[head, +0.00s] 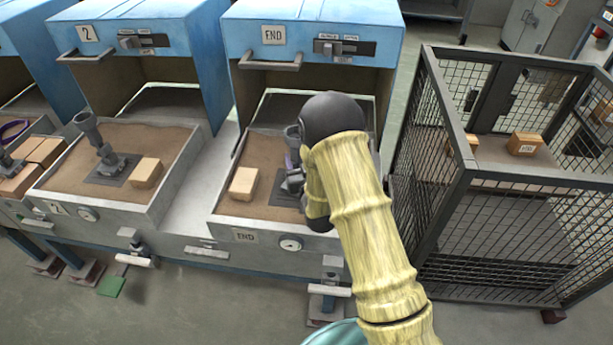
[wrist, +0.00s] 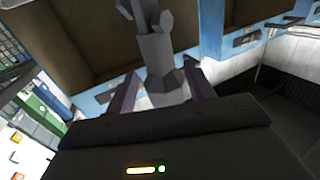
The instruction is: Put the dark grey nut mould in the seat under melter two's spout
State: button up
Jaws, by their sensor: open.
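No piece can be told for certain as the dark grey nut mould. My gripper (wrist: 160,73) is open, with one finger on each side of a grey upright piece (wrist: 165,52) with a faceted base in the wrist view. I cannot tell whether the fingers touch it. In the head view my arm reaches over the sand tray marked END (head: 219,226), and the gripper is mostly hidden. The station marked 2 (head: 88,33) has a sand tray (head: 158,213) with a grey upright funnel-like piece (head: 92,133) on a dark plate (head: 113,170). No seat or spout is clearly recognisable.
Tan blocks lie in tray 2 (head: 146,171) and the END tray (head: 243,184). A mesh cage (head: 480,225) with tan boxes (head: 525,144) stands close to the right of my arm. Blue hoods (head: 310,20) rise behind the trays. Open floor lies in front.

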jog(key=s+d+b, duration=0.1)
jog(key=s, duration=0.6)
jog(key=shift+d, duration=0.25)
